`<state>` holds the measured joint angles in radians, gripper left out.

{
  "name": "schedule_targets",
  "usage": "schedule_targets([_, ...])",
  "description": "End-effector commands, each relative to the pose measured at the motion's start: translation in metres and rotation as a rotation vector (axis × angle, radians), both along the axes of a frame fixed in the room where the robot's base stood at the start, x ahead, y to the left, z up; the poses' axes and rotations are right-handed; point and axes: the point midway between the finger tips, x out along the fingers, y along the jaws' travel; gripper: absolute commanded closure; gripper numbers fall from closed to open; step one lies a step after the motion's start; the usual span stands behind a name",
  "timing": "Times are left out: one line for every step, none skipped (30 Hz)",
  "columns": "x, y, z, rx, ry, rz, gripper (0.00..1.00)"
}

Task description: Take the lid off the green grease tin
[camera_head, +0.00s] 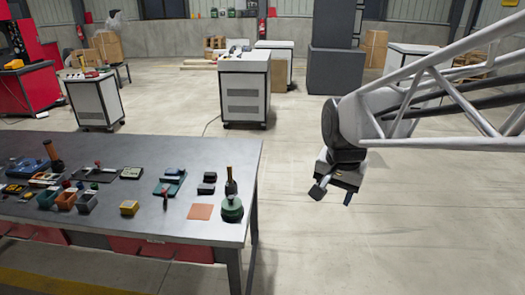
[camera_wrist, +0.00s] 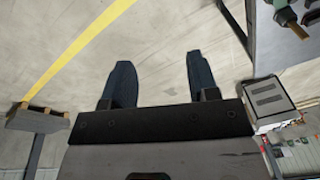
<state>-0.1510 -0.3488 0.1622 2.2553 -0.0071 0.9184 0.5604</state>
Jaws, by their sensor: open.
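The green grease tin (camera_head: 232,210) stands near the right front corner of the dark workbench in the head view. Its lid (camera_head: 232,201) appears to be on top, but the seam is too small to make out. A green round thing at the top right of the wrist view (camera_wrist: 287,17) looks like the tin, partly cut off by the frame edge. My gripper (camera_head: 333,197) is to the right of the bench, over open floor and well apart from the tin. In the wrist view its two dark fingers (camera_wrist: 155,85) are spread with nothing between them.
The workbench (camera_head: 225,167) also holds an orange square (camera_head: 201,211), a yellow block (camera_head: 129,207), a dark upright bottle-like thing (camera_head: 231,182) close behind the tin, and several small bins and tools. White cabinets stand farther back. The floor right of the bench is clear.

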Motion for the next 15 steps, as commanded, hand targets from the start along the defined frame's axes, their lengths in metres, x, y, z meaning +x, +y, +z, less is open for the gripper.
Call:
schedule_targets([0.013,0.008,-0.003,0.005,0.009,-0.02,0.46])
schedule_targets([0.02,0.013,-0.004,0.007,0.011,-0.037,0.46])
schedule_targets([0.029,0.019,-0.006,0.01,0.017,-0.058,0.46])
schedule_targets([0.036,0.024,-0.007,0.013,0.02,-0.075,0.46])
schedule_targets([0.043,0.028,-0.009,0.015,0.025,-0.089,0.46])
schedule_targets([0.051,0.035,-0.011,0.019,0.028,-0.11,0.46])
schedule_targets([0.058,0.04,-0.013,0.022,0.032,-0.127,0.46])
schedule_targets([0.065,0.045,-0.015,0.023,0.036,-0.143,0.46])
schedule_targets([0.074,0.052,-0.018,0.027,0.04,-0.164,0.46])
schedule_targets([0.08,0.057,-0.021,0.028,0.044,-0.179,0.46])
schedule_targets([0.086,0.063,-0.023,0.031,0.048,-0.195,0.46])
schedule_targets([0.095,0.07,-0.027,0.032,0.054,-0.217,0.46])
schedule_targets([0.101,0.075,-0.029,0.035,0.057,-0.233,0.46])
schedule_targets([0.107,0.081,-0.032,0.036,0.06,-0.249,0.46])
schedule_targets([0.115,0.089,-0.036,0.038,0.065,-0.269,0.46])
